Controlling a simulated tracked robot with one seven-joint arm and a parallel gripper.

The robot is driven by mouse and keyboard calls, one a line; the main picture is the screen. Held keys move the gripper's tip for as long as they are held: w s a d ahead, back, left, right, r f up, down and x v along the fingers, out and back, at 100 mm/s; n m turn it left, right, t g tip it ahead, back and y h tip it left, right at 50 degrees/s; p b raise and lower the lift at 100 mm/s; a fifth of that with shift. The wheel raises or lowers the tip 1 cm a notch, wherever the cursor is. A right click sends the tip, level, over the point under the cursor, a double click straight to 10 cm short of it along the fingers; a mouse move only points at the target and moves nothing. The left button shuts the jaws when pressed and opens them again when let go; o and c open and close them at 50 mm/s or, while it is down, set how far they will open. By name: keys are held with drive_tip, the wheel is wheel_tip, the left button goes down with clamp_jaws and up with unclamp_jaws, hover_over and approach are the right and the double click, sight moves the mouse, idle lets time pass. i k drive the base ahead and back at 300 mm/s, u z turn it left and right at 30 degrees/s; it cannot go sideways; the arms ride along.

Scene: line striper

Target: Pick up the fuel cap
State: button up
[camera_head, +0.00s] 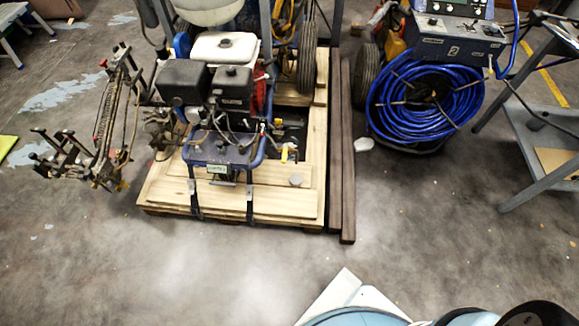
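A small grey round cap (295,180) lies on the front right of the wooden pallet (270,207); it looks like the fuel cap, though it is too small to be sure. It lies flat on the bare boards, apart from the line striper (222,150), whose blue frame and engine stand on the pallet behind and left of it. The engine has a white tank (225,48) on top. My gripper is not in view; only white, light blue and black parts of me show at the bottom right.
Dark beams (347,190) lie along the pallet's right side. A coiled blue hose (425,100) on a machine stands at the back right, beside a grey metal stand (545,130). A pale flat piece (364,144) lies on the floor. The floor before the pallet is clear.

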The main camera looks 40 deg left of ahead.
sight(296, 180)
drive_tip(key=u, duration=1)
drive_tip(key=i, duration=0.55)
drive_tip(key=u, duration=0.05)
drive_tip(key=k, duration=0.55)
drive_tip(key=u, duration=0.15)
drive_tip(key=i, duration=0.4)
